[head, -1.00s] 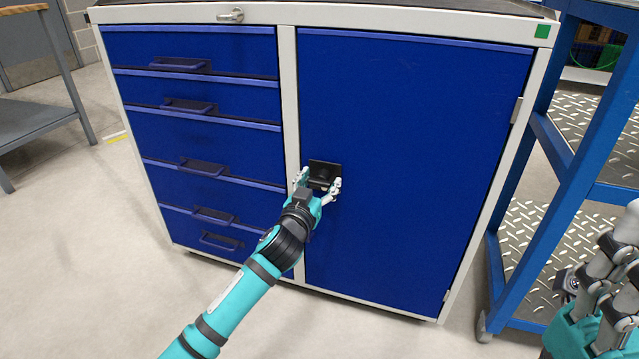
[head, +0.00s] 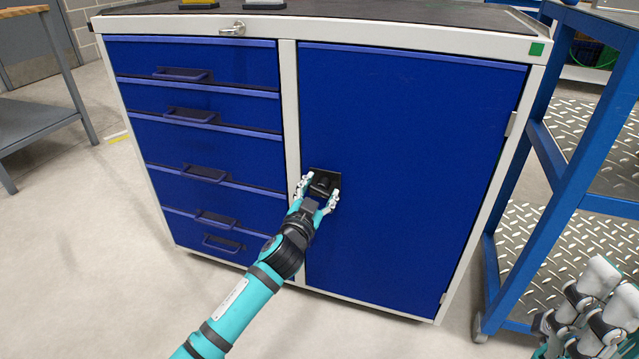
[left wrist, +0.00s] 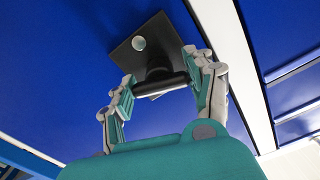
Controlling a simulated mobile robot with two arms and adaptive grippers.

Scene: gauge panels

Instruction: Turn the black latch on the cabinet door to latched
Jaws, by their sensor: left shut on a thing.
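The black latch (head: 324,174) sits on the blue cabinet door (head: 420,150), near the door's left edge. In the left wrist view its square black plate (left wrist: 150,42) carries a round silver spot, and a black bar handle (left wrist: 158,86) stands out from it. My left gripper (head: 319,192) is shut on the latch handle, with one finger at each end of the bar; it also shows in the left wrist view (left wrist: 158,80). The gripper partly hides the latch in the head view. My right gripper (head: 585,308) is at the lower right, away from the cabinet, partly cut off.
Blue drawers (head: 200,140) with dark handles fill the cabinet's left side. A key lock (head: 236,29) is on the top rail. A blue-framed cart (head: 540,170) stands close to the cabinet's right. A grey bench (head: 38,122) is at the left. The floor in front is clear.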

